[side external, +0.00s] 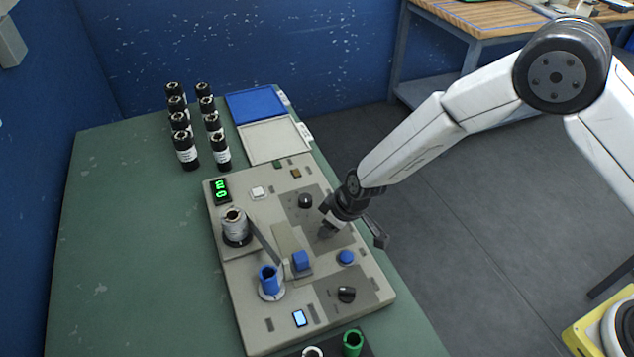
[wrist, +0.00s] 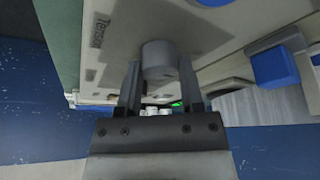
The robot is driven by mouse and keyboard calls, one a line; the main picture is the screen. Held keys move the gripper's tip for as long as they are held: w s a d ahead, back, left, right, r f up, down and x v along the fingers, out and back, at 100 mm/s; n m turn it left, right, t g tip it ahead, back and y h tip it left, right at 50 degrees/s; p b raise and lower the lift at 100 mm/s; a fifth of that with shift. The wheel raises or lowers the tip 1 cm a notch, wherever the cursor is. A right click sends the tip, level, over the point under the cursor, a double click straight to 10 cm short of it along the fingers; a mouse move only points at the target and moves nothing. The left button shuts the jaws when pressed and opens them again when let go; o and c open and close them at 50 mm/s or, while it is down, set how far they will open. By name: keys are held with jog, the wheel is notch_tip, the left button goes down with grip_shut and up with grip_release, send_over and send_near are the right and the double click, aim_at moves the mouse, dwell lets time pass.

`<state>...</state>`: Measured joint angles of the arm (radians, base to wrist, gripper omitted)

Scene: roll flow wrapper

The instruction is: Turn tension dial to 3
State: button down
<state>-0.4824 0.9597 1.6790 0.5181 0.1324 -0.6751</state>
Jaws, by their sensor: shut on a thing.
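The tension dial (wrist: 159,60) is a grey round knob in the wrist view, on a darker grey patch of the machine panel, with a printed label starting "Tens" (wrist: 96,36) beside it. My gripper (side external: 326,226) reaches down to the right half of the panel in the side view and hides the dial there. In the wrist view, its two dark fingers stand on either side of the dial, shut on it. The dial's pointer and its number marks cannot be read in either view.
The panel (side external: 232,285) also carries two black knobs (side external: 305,201) (side external: 346,294), a blue button (side external: 345,257), a blue block (side external: 301,261), a metal roll (side external: 235,228) and a green-lit display (side external: 221,189). Several black cylinders (side external: 186,150) and two trays (side external: 255,104) (side external: 270,141) stand behind.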

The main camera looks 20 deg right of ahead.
dwell(0.6)
jog(key=shift+c, duration=1.2)
grip_release()
jog(key=shift+r, duration=0.15)
jog(key=v, duration=0.7)
jog(key=shift+s+r, duration=0.2)
